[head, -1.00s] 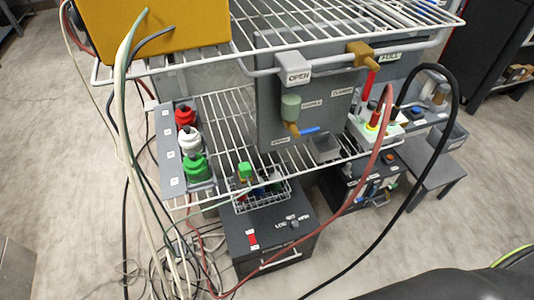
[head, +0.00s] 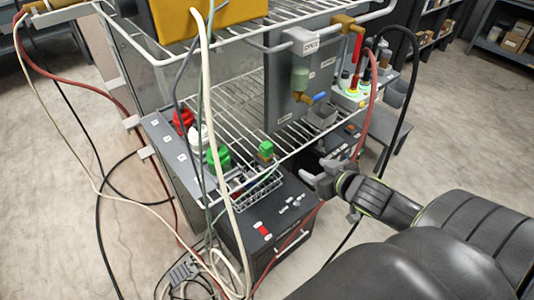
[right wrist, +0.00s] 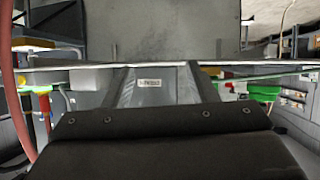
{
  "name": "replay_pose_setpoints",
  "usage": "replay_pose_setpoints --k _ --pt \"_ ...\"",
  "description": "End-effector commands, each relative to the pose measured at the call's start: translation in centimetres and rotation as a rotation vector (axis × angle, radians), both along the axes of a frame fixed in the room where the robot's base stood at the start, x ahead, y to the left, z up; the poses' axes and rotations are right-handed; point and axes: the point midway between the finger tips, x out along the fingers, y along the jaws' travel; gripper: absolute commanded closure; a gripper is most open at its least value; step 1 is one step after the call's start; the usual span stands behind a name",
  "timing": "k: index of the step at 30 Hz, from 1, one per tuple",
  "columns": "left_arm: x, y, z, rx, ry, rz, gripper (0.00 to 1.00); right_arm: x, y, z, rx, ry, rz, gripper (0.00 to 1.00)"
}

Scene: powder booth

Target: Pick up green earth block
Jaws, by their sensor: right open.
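The green block (head: 266,147) is small, with a yellowish-brown part below the green. It is at the front of the wire shelf, just above the small wire basket (head: 258,192). My right gripper (head: 318,178) is open and empty, to the right of the block and lower in the picture, apart from it. In the right wrist view the gripper's fingers (right wrist: 162,85) point at a grey face with a small label. A green thing (right wrist: 264,92) shows at the right there; I cannot tell if it is the block. My left gripper is out of view.
Red (head: 184,119), white (head: 198,138) and green (head: 218,157) bottles stand left of the block. A grey panel (head: 290,92) with valves rises behind it. Cables hang across the front. A dark box (head: 270,228) stands below the basket.

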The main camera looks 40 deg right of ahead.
Motion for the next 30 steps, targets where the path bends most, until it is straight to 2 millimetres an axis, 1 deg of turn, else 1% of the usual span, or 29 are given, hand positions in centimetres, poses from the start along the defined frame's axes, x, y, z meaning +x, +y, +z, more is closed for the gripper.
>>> replay_pose_setpoints --k 1,3,4,7,10,14,18,23,30 --pt "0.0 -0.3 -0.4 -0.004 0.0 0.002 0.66 -0.2 1.5 1.9 0.007 -0.027 0.035 0.47" --pt "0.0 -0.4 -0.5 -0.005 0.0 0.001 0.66 -0.7 3.1 4.0 0.023 -0.053 0.071 0.47" --pt "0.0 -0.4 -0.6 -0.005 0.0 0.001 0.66 -0.9 3.7 4.7 0.029 -0.061 0.084 0.47" --pt "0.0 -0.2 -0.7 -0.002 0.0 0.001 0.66 -1.5 5.2 6.5 0.044 -0.081 0.117 0.47" --pt "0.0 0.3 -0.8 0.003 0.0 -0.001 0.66 -1.7 6.1 7.4 0.053 -0.091 0.135 0.47" --pt "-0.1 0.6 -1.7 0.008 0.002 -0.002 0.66 -1.1 6.4 7.2 0.057 -0.098 0.139 0.47" --pt "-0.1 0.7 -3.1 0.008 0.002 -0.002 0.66 0.5 6.5 6.4 0.058 -0.099 0.14 0.47" --pt "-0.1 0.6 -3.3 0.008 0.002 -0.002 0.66 2.7 6.7 5.8 0.062 -0.099 0.137 0.47" --pt "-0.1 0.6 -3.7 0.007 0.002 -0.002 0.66 6.6 7.0 4.2 0.062 -0.097 0.136 0.47"
